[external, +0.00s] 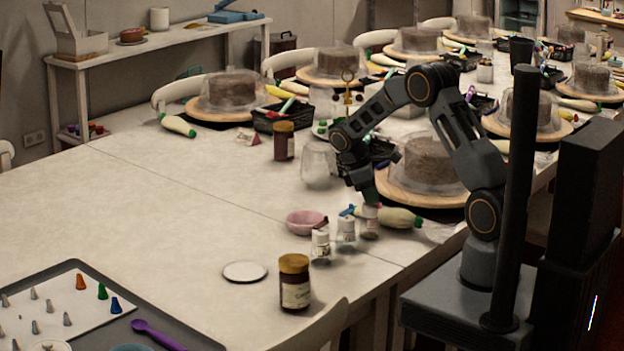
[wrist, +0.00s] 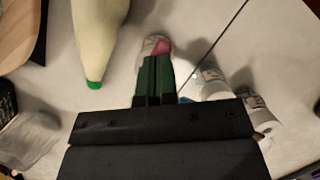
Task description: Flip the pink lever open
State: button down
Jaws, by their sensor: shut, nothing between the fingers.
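Several small white jars with flip levers stand near the table's front edge in the external view. One jar (external: 369,222) is right under my gripper (external: 370,196). In the wrist view, the pink lever (wrist: 162,46) shows on top of that jar, just past the tips of my gripper (wrist: 156,58). The green fingers are shut together with nothing between them. They partly cover the jar, and I cannot tell whether they touch the lever. In the external view the pink lever is too small and hidden to make out clearly.
Two more small jars, a middle one (external: 346,231) and a left one (external: 321,243), stand close by. A piping bag (external: 398,217) lies to the right and a pink bowl (external: 305,222) to the left. A covered cake (external: 425,160) stands behind.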

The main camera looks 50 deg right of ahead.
jog(key=n, duration=0.2)
jog(key=d+n+t+h, duration=0.1)
jog(key=n, duration=0.1)
jog(key=shift+p, duration=0.35)
jog(key=shift+d+n+t+p, duration=0.2)
jog(key=shift+n+t, duration=0.1)
jog(key=shift+n, duration=0.5)
jog(key=shift+d+n+t+p, duration=0.15)
jog(key=shift+n+t, duration=0.15)
jog(key=shift+n, duration=0.5)
jog(key=shift+n+h, duration=0.3)
jog(key=shift+n, duration=0.3)
jog(key=shift+w+d+n+t+p, duration=0.2)
jog(key=shift+n+t+p, duration=0.35)
jog(key=shift+n, duration=0.4)
jog(key=shift+w+d+n+t+p, duration=0.1)
jog(key=shift+d+n+t+p, duration=0.2)
jog(key=shift+n+p, duration=0.5)
jog(key=shift+w+d+n+t+p, duration=0.15)
jog(key=shift+n+t+p, duration=0.3)
jog(key=shift+n, duration=0.5)
jog(key=shift+w+n+t+p, duration=0.2)
jog(key=shift+n+p, duration=0.4)
jog(key=shift+n, duration=0.3)
jog(key=shift+w+a, duration=0.35)
jog(key=shift+a, duration=0.35)
